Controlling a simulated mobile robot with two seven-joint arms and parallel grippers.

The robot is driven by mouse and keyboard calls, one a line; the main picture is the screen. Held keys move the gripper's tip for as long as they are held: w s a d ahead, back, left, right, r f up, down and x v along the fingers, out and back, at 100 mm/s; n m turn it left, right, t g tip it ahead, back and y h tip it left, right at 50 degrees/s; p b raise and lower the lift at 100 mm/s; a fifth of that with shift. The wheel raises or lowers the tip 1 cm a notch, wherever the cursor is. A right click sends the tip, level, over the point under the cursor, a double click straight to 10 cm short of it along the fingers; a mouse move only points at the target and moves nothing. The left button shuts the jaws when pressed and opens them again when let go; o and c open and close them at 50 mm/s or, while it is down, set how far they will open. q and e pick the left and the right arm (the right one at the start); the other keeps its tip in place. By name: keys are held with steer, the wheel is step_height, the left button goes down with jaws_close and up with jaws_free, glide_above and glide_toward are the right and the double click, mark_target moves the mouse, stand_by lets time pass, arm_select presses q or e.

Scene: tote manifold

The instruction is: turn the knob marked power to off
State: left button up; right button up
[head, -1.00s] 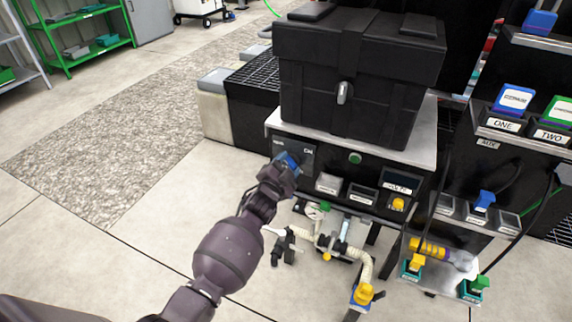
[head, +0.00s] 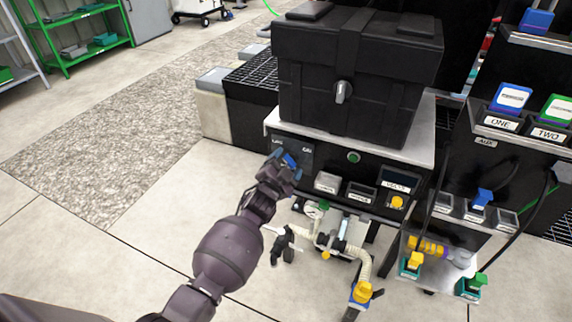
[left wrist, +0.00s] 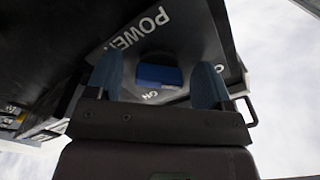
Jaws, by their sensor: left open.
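The power knob (left wrist: 158,75) is blue and sits in a dark round recess on the black panel, below the white word POWER (left wrist: 136,30) in the left wrist view. A small upside-down ON label (left wrist: 150,95) shows just below it. My left gripper (left wrist: 160,85) is open, its two blue fingers on either side of the knob; I cannot tell whether they touch it. In the head view my left gripper (head: 284,172) is at the left end of the cabinet front, with a bit of the blue knob (head: 289,160) showing. The knob's pointing direction is unclear. My right gripper is not in view.
A black case (head: 355,75) stands on the cabinet's grey top (head: 415,150). A green button (head: 354,157) and labelled switches (head: 361,192) are to the right of the knob. Hoses and valves (head: 340,235) are below. Floor at left is free.

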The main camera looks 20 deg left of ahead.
arm_select(q)
steer(key=s+p, duration=0.2)
steer(key=s, duration=0.9)
steer(key=shift+a+p, duration=0.2)
steer(key=shift+p, duration=0.1)
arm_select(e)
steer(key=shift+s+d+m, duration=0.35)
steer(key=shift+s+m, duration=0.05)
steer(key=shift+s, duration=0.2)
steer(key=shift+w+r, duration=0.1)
